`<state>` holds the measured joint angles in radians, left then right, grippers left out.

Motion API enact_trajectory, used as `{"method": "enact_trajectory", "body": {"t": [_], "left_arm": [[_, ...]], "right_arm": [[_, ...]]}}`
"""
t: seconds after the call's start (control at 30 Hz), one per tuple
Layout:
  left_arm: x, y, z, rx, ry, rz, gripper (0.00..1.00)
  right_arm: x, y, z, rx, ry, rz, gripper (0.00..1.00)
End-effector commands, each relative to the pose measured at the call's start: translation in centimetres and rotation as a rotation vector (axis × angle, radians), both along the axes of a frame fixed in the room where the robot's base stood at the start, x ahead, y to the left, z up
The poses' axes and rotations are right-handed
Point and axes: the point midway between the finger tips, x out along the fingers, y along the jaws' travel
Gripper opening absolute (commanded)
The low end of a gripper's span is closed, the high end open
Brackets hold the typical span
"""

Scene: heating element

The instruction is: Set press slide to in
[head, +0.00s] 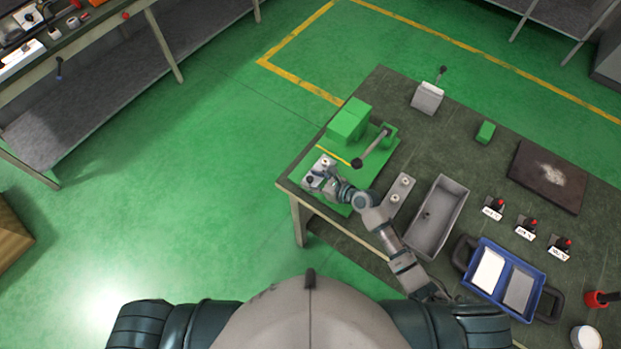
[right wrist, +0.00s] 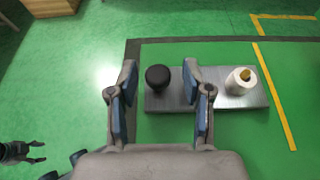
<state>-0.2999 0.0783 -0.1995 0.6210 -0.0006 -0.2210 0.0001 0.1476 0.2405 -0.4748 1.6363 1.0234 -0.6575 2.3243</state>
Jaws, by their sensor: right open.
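The green press (head: 348,122) stands at the table's left corner on a green base with a lever. Its slide is a grey metal plate (right wrist: 180,98) with a black round knob (right wrist: 158,77) and a white cylinder with a yellowish top (right wrist: 240,81). In the head view the slide (head: 321,164) lies at the base's front left edge. My right gripper (right wrist: 160,70) is open, with its fingers on either side of the black knob and gaps visible on both sides. A dark gripper, seemingly my left, shows open (right wrist: 38,152) at the right wrist view's lower left, far from the slide.
A grey plate with white parts (head: 401,190), a grey open bin (head: 437,216) and a blue tray (head: 541,290) lie right of the press.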

Motion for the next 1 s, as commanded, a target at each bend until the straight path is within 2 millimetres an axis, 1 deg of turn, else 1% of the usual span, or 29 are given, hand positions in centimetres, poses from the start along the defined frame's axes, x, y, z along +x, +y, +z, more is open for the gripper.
{"method": "enact_trajectory", "body": {"t": [0.1,0.37,0.4,0.47,0.5,0.57,0.6,0.83,0.93,1.0], "left_arm": [[0.0,-0.1,-0.1,-0.001,0.000,0.000,0.54],[0.0,-0.1,-0.1,-0.001,-0.001,0.000,0.54],[0.0,-0.1,-0.1,-0.001,-0.001,0.000,0.54],[0.0,0.0,-0.1,-0.001,-0.001,0.000,0.54],[0.0,0.0,-0.1,0.000,0.000,0.000,0.54],[0.0,0.0,-0.1,0.000,0.000,-0.001,0.54],[0.0,0.0,-0.1,0.000,0.000,-0.001,0.54],[0.0,0.1,-0.2,0.000,0.000,-0.001,0.54],[0.0,0.1,-0.5,0.000,0.000,-0.001,0.54],[-0.1,0.1,-0.9,0.001,0.001,-0.001,0.54]], "right_arm": [[0.4,0.6,-0.2,0.000,-0.001,0.000,0.50],[0.4,0.7,-0.3,-0.001,-0.001,0.001,0.50],[0.4,0.6,-0.3,-0.001,-0.001,0.001,0.45],[0.4,0.6,-0.3,-0.001,-0.001,0.000,0.30],[0.4,0.6,-0.3,-0.001,-0.001,0.000,0.20],[0.4,0.6,-0.3,-0.001,-0.001,0.000,0.05],[0.4,0.6,-0.3,-0.001,-0.001,0.000,0.00],[0.6,0.5,-0.3,-0.002,0.000,-0.001,0.00],[1.8,-0.4,-0.5,-0.004,0.000,-0.002,0.00],[3.2,-1.4,-0.6,-0.005,0.000,-0.003,0.00]]}}
